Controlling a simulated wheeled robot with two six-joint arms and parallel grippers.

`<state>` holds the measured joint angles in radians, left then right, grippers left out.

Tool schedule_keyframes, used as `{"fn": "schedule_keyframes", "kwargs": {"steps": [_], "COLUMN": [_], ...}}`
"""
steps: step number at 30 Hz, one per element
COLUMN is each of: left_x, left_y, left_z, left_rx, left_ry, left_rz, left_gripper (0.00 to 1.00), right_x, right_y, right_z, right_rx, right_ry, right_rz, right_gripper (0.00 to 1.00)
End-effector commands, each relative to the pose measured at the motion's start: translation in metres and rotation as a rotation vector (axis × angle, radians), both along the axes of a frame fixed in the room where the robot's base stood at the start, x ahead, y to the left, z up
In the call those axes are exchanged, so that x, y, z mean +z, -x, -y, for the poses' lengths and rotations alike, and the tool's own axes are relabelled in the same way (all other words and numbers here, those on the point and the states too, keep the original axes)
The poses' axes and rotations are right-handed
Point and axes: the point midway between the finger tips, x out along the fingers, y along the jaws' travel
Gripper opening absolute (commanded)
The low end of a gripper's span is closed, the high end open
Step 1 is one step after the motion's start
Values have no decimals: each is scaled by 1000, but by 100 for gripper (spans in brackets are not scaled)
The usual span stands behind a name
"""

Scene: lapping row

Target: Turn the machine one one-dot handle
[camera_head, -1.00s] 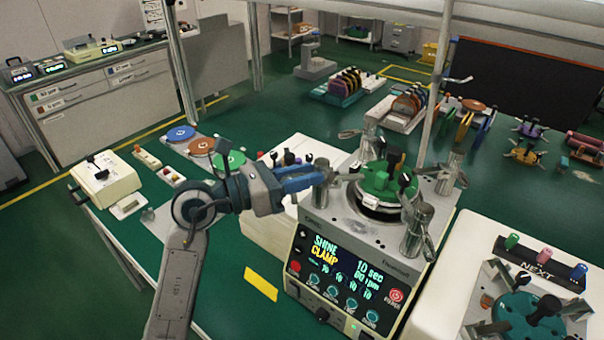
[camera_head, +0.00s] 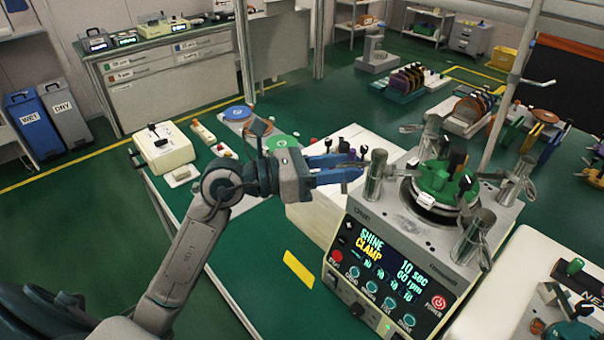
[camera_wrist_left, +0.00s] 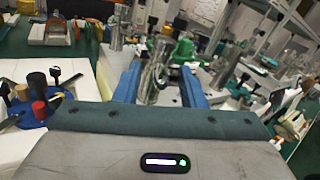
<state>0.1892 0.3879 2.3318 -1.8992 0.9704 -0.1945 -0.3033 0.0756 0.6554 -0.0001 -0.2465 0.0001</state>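The polishing machine (camera_head: 395,270) stands right of centre in the head view, its lit screen reading SHINE, CLAMP, 10 sec and 60 rpm. Several metal clamp posts with lever handles surround its green fixture (camera_head: 436,182). The left post (camera_head: 375,178) is closest to my left gripper (camera_head: 360,170), whose blue fingers point right toward it. In the left wrist view the fingers (camera_wrist_left: 160,88) are apart, with a metal post (camera_wrist_left: 153,80) showing in the gap. I cannot tell whether they touch it. Dot marks on the handles are too small to read. My right gripper is out of view.
A white box (camera_head: 320,210) stands under my left gripper, and a yellow strip (camera_head: 298,269) lies on the green table. A cream device (camera_head: 163,147) and coloured discs (camera_head: 238,113) lie further left.

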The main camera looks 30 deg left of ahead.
Motion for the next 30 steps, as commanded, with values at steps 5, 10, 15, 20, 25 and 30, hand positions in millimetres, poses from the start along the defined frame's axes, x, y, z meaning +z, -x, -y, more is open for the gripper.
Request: {"fn": "schedule_keyframes", "kwargs": {"steps": [5, 10, 15, 20, 25, 30], "left_x": [-2, -3, -2, -2, -2, 0], "left_y": [11, 19, 27, 33, 38, 41], "left_z": [-14, -25, -35, -44, -50, -52], "left_rx": [-1, 0, -2, -1, -2, -2], "left_ry": [-7, -7, -5, -5, -4, 0], "left_rz": [-1, -1, -3, -1, -1, -3], "left_gripper": [37, 37, 37, 37, 37, 37], "right_x": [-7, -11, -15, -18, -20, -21], "right_y": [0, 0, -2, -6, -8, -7], "right_z": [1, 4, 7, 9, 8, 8], "right_rx": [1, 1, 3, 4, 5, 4], "right_ry": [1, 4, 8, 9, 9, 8], "right_rz": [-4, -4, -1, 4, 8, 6], "right_gripper": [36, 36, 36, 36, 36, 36]}}
